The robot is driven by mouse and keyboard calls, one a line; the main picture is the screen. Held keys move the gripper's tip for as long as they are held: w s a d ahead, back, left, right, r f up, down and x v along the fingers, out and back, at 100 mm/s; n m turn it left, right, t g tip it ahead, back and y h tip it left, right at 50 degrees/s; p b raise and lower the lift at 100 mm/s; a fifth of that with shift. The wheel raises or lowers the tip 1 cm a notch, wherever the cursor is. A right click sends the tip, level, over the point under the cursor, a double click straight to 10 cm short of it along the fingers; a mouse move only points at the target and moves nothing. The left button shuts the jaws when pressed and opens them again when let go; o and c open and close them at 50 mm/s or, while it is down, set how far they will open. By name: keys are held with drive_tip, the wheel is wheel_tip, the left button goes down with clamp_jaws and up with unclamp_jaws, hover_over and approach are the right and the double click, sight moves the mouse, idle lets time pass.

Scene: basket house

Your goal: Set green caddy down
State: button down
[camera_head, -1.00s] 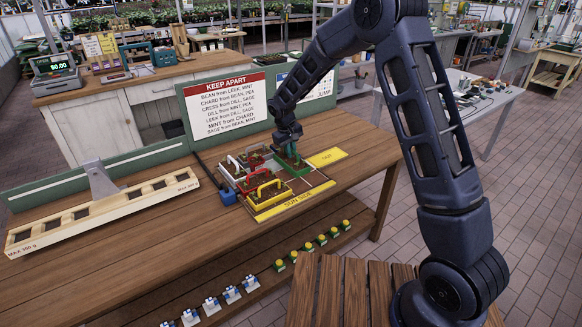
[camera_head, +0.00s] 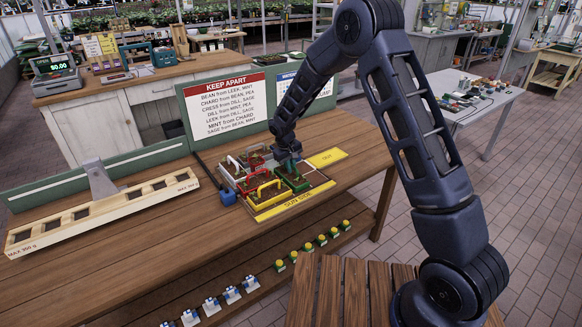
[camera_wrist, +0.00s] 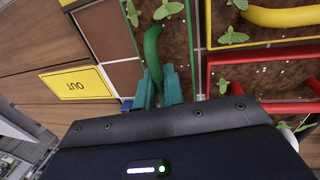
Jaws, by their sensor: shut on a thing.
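The green caddy (camera_head: 299,187), filled with soil and seedlings, is in the front right part of the tray, right of the yellow caddy (camera_head: 266,199). My gripper (camera_head: 289,163) is above it. In the wrist view the gripper's teal fingertips (camera_wrist: 159,88) are shut on the caddy's green handle (camera_wrist: 153,50). The caddy looks level and low at the tray. I cannot tell whether its base touches the tray floor. The tray's yellow SUN SIDE strip (camera_head: 292,206) runs along the front.
A red caddy (camera_head: 251,181) and light-handled caddies fill the tray's left and back. A yellow OUT plate (camera_head: 327,158) lies right of the tray. A KEEP APART sign (camera_head: 224,104) stands behind. The table's right end is clear.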

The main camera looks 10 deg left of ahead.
drive_tip(key=shift+f, duration=0.1)
drive_tip(key=c, duration=1.5)
unclamp_jaws()
